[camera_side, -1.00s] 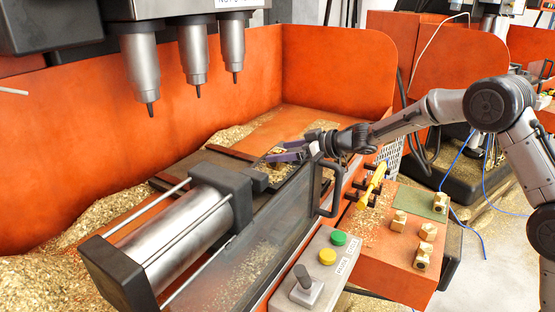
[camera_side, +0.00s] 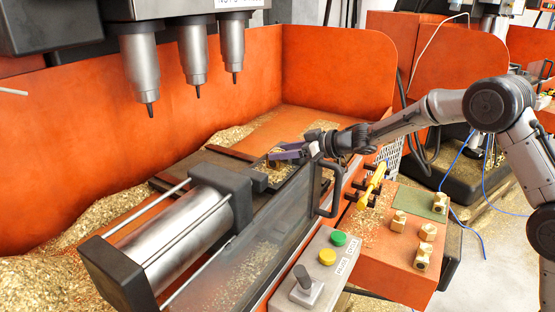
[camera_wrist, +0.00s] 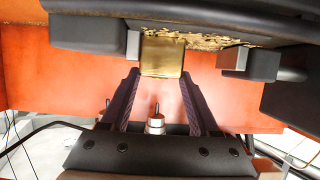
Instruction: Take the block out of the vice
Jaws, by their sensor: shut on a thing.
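The brass block (camera_wrist: 162,56) sits between the tips of my gripper's two purple fingers (camera_wrist: 160,74) in the wrist view. My gripper is shut on it. The dark vice jaws show on either side; the left jaw pad (camera_wrist: 133,44) is close beside the block, and the right jaw pad (camera_wrist: 234,60) stands apart from it with a clear gap. In the side view my gripper (camera_side: 284,155) reaches over the clear guard to the vice, in front of its cylinder (camera_side: 180,240). The block is too small and covered to make out surely there.
A clear guard panel (camera_side: 250,245) with a black handle (camera_side: 333,190) stands in front of the vice. Drill spindles (camera_side: 193,55) hang above and left. Brass chips lie around. Several brass fittings (camera_side: 428,231) sit on the orange ledge, beside a button box (camera_side: 318,265).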

